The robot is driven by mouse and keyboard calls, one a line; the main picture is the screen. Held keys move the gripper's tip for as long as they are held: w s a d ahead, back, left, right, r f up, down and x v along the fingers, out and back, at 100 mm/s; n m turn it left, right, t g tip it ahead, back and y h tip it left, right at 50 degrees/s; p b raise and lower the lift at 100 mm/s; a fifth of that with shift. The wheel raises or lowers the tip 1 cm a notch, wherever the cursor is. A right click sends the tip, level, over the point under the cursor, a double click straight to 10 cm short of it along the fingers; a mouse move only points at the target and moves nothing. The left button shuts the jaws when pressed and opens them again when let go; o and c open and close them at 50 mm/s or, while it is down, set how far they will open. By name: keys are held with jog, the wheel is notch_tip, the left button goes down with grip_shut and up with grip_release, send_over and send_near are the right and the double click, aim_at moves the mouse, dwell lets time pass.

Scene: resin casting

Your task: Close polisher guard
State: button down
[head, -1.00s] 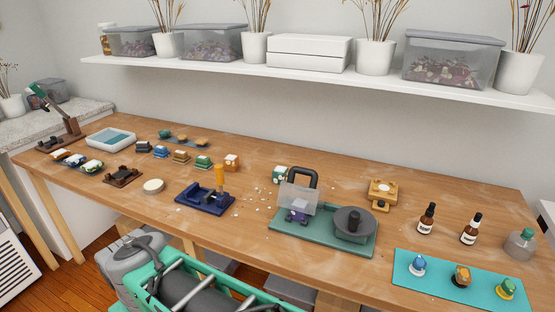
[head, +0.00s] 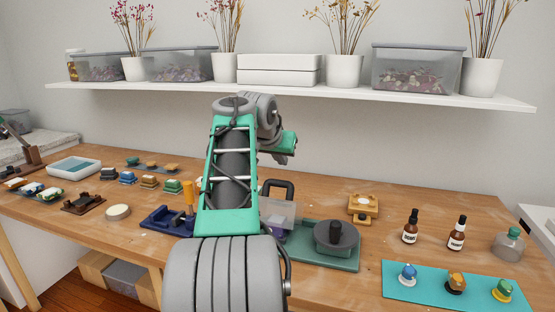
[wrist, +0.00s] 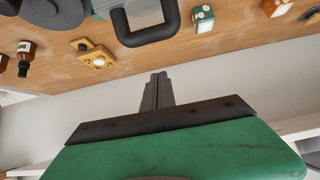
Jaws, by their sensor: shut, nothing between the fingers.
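The polisher has a green base (head: 345,260) and a grey round wheel (head: 336,236), which is uncovered. Its clear guard (head: 288,212) with a black loop handle (head: 290,187) stands upright left of the wheel, partly hidden by my arm. In the wrist view the handle (wrist: 150,38) and part of the clear guard (wrist: 143,12) show at the top, with the wheel (wrist: 52,10) to their left. My gripper (wrist: 158,75) is shut and empty, apart from the handle, which shows above the fingertips in that picture. In the head view my fingers are not clear.
A yellow-orange fixture (head: 362,206) and two brown bottles (head: 410,230) stand right of the polisher. A teal mat (head: 425,290) with small pieces lies at front right. A blue fixture (head: 165,222) stands left of my arm. A white shelf (head: 300,92) runs above the bench.

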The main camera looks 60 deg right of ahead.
aim_at(280, 181)
jog(key=f+b, duration=0.1)
jog(key=f, duration=0.1)
jog(key=a+f+b, duration=0.1)
jog(key=shift+f, duration=0.35)
jog(key=shift+a+f, duration=0.15)
jog(key=shift+f, duration=0.05)
jog(key=shift+s, duration=0.1)
